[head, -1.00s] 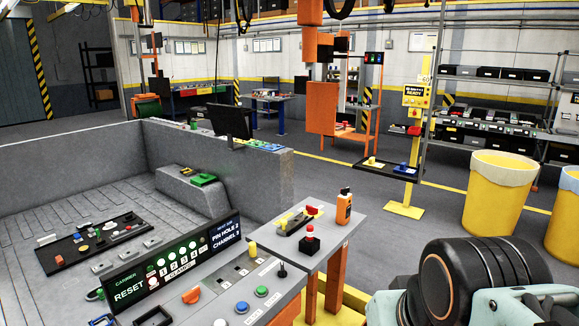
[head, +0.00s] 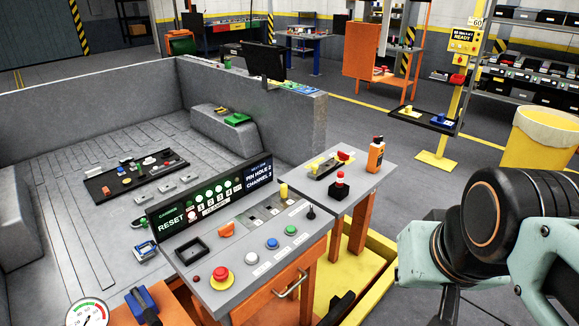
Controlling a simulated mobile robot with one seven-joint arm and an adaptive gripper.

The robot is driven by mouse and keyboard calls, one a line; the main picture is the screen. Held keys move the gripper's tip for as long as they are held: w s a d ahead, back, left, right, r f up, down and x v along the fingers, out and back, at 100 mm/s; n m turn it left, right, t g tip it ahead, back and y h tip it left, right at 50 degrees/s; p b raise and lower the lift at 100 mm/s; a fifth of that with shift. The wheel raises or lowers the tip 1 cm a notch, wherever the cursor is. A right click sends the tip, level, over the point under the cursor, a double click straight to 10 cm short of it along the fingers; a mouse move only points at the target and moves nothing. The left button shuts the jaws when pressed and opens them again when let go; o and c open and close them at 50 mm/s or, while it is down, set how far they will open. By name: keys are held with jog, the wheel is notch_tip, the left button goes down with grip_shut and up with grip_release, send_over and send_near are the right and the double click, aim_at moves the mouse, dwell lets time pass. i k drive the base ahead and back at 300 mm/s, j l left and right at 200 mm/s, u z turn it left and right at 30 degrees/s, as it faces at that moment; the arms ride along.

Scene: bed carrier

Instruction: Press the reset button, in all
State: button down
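A grey sloped control console (head: 235,292) stands in the lower middle of the head view. It carries a white button (head: 252,259), a blue button (head: 272,243), a green button (head: 291,230) and a red mushroom button (head: 220,277) on a yellow base. Small labels lie by the buttons, too small to read, so I cannot tell which is the reset button. A black display panel (head: 210,202) behind them shows "RESET" and a row of numbered lamps. My arm shows at the right, apart from the console; my gripper is not visible.
A side table with a red button on a black box (head: 340,186) and an orange bottle (head: 376,155) adjoins the console. A gauge (head: 87,312) and a blue device (head: 142,302) are at lower left. A grey walled bed lies behind.

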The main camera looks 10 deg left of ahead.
aim_at(273, 242)
jog(key=u, duration=0.8)
jog(key=i+j+z, duration=0.15)
jog(key=z, duration=0.15)
jog(key=i+j+z, duration=0.3)
jog(key=k+l+z, duration=0.1)
jog(key=k+l, duration=0.35)
jog(key=i+j+u, duration=0.1)
jog(key=i+j, duration=0.2)
